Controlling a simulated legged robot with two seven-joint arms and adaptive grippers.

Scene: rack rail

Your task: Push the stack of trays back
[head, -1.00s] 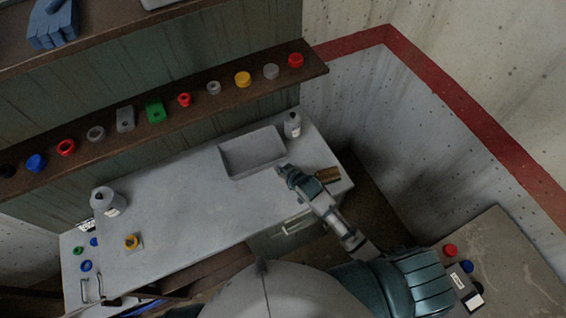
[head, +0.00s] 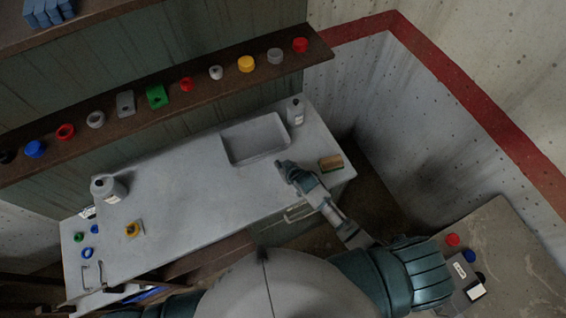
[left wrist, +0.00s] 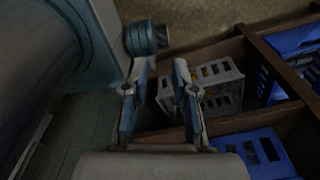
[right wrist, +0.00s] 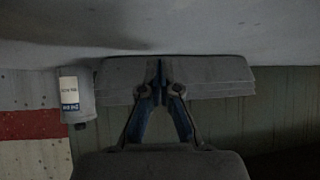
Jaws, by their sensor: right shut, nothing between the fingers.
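The grey stack of trays (head: 226,150) sits near the back right of the grey worktop, with its open top tray showing. In the right wrist view its layered side (right wrist: 220,80) lies straight beyond the fingertips. My right gripper (head: 279,166) is shut and empty, low in front of the stack's front right corner. In the right wrist view its closed fingertips (right wrist: 162,75) overlap the stack; I cannot tell whether they touch it. My left gripper (left wrist: 158,85) is open and empty above crates in the left wrist view.
A grey bottle (head: 296,111) stands right of the stack; it also shows in the right wrist view (right wrist: 76,95). A brown-topped block (head: 331,163) lies right of my right gripper. A jug (head: 106,188) stands at left. The worktop between is clear.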

